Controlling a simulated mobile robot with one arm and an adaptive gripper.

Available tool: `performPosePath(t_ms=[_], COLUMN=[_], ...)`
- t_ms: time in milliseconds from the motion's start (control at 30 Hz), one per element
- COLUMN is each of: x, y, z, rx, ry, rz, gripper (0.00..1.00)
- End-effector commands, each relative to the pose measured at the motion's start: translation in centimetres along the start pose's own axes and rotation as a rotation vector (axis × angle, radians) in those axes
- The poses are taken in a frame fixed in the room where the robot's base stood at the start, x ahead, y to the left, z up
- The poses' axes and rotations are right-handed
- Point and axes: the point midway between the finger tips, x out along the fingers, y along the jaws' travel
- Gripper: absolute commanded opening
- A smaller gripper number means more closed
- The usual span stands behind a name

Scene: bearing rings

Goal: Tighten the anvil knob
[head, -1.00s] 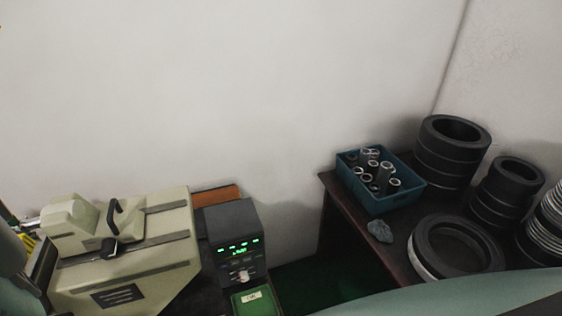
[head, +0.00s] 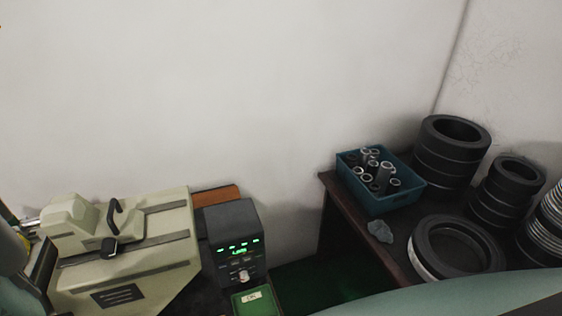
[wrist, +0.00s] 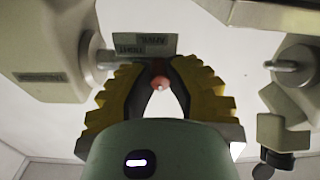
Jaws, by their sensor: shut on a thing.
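The anvil knob (wrist: 160,82) is a small reddish knob, seen in the wrist view between my fingertips. My gripper (wrist: 158,68) has dark fingers with yellow stepped backs, and its tips are closed around the knob. The fingers hide much of the knob's sides. A grey label plate (wrist: 144,45) with upside-down lettering is just behind the fingertips. In the head view the pale green measuring machine (head: 150,268) stands at lower left. My arm covers the picture's left edge there, and the knob cannot be made out.
A dark display box (head: 234,226) with green digits stands right of the machine. A dark table (head: 340,205) at right carries a blue crate (head: 376,200) of small rings, a crumpled cloth (head: 380,231) and large black rings (head: 452,150). Machine parts flank my gripper closely in the wrist view.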

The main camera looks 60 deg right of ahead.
Motion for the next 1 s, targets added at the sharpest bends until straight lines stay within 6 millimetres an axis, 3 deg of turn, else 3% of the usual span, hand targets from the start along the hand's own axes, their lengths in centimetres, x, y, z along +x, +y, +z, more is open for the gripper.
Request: performPosePath(t_ms=[467, 1000], x=[0.02, 0.03], y=[0.04, 0.05], z=[0.12, 0.28], rx=[0.041, 0.331], ry=[-0.002, 0.004], rz=[0.000, 0.003], gripper=[0.00, 0.00])
